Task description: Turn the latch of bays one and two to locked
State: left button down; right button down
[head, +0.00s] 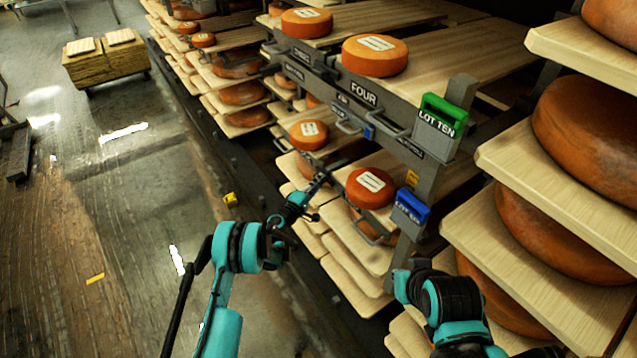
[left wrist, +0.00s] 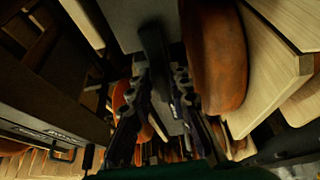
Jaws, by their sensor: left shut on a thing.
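My left gripper (head: 321,184) reaches the front of the lower shelf bays, near a rind-orange cheese wheel (head: 308,135). In the left wrist view its two dark fingers (left wrist: 158,95) are closed around a dark bar (left wrist: 153,45) that sticks out from a grey plate (left wrist: 135,20). The bar looks like a latch handle; its bay number and its locked or unlocked position cannot be read. The upper rail carries a FOUR plate (head: 363,93) and a THREE plate (head: 301,56). My right arm's end (head: 405,280) is low at the right; its fingers cannot be made out.
A green LOT TEN tag holder (head: 440,120) and a blue LOT SIX holder (head: 411,207) stick out from the rack post. Grey pull handles (head: 368,235) jut from the shelves. Boards with cheese wheels (head: 560,235) crowd the right. The floor (head: 120,210) at left is mostly clear.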

pick_arm(q)
jog(key=c, duration=1.5)
grip_release()
jog(key=v, duration=0.7)
jog(key=shift+s+a+f, duration=0.1)
jog(key=shift+s, duration=0.15)
